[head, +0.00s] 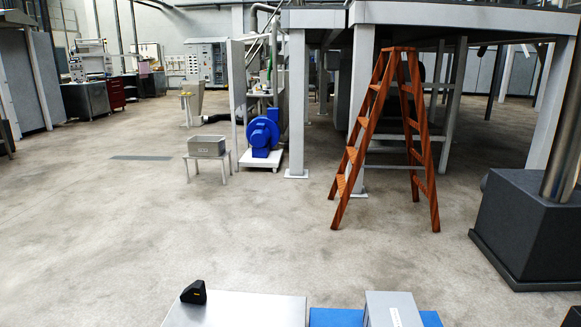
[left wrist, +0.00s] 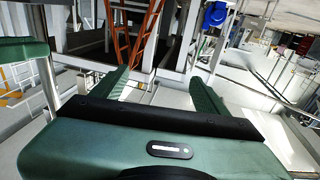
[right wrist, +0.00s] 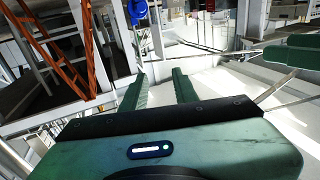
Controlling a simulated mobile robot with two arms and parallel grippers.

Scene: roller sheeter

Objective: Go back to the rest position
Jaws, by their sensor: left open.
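Neither gripper shows in the head view. In the left wrist view my left gripper (left wrist: 160,92) has its two green fingers wide apart, with nothing between them. In the right wrist view my right gripper (right wrist: 161,90) has its fingers apart with a narrower gap, and it is empty. A green part at the left edge of the left wrist view and another at the right edge of the right wrist view look like parts of my other arm.
A silver surface (head: 240,312) with a black wedge-shaped piece (head: 194,292) lies close in front. An orange stepladder (head: 360,150) stands by a raised platform. A blue machine (head: 262,136), a small table with a metal box (head: 207,146) and a dark pedestal (head: 525,235) stand around. The middle floor is clear.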

